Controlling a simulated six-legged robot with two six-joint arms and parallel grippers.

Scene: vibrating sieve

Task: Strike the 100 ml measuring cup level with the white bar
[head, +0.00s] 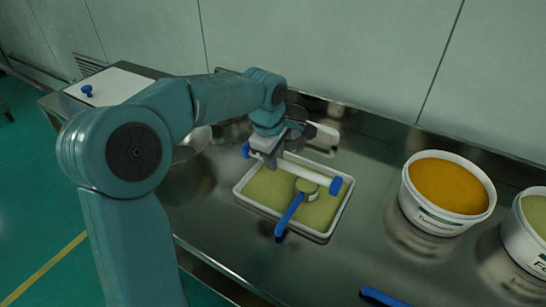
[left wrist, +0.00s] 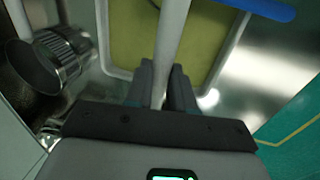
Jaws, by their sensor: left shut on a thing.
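The white bar (head: 305,171) with blue ends is held level by my left gripper (head: 270,158), which is shut on it near its left end. In the left wrist view the bar (left wrist: 172,35) runs up from between my left fingers (left wrist: 162,85). The measuring cup (head: 307,187) has a blue handle (head: 289,215) slanting toward the front. It sits in or just over the tray, beneath or close beside the bar; I cannot tell whether they touch. The white-rimmed tray (head: 240,196) holds yellow-green powder (head: 268,190). My right gripper is not in view.
A tub of orange powder (head: 447,187) and a tub of greenish powder (head: 535,215) stand right. A blue handle (head: 384,297) lies at the front edge. Steel counter (head: 365,215) between tray and tubs is clear.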

